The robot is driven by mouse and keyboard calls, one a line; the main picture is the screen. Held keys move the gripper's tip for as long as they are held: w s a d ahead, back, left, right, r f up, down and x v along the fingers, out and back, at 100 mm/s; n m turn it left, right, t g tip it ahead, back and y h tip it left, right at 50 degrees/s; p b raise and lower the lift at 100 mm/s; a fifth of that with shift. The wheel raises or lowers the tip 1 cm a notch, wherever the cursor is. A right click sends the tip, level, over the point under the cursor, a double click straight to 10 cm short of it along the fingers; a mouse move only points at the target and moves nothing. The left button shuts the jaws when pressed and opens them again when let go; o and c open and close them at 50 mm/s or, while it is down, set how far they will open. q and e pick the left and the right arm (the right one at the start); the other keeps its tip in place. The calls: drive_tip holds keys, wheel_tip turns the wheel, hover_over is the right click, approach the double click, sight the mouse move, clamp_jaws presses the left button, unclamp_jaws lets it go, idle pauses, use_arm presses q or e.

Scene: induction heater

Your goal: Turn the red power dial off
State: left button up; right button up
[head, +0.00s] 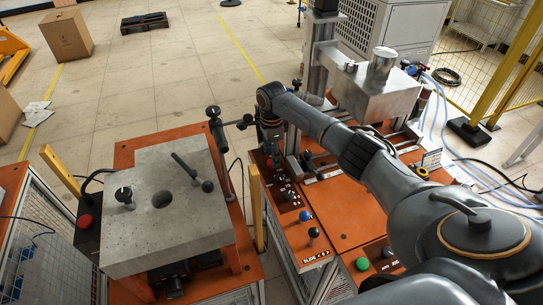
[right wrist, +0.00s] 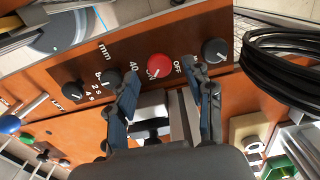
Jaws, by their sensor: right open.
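My right gripper (right wrist: 164,78) is open and empty. Its two fingers stand either side of the red dial in that view, with no clear contact. In the head view my right gripper (head: 269,132) points down at the panel and the red dial cannot be made out. My left gripper is not in view.
Black dials (right wrist: 215,50) and (right wrist: 111,78) flank the red one. Coiled black cable (right wrist: 285,55) lies to the right. In the head view, a metal block (head: 375,95) stands behind my right arm, and a grey slab (head: 165,205) with levers is at left.

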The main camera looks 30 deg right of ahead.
drive_tip(key=shift+f, duration=1)
clamp_jaws()
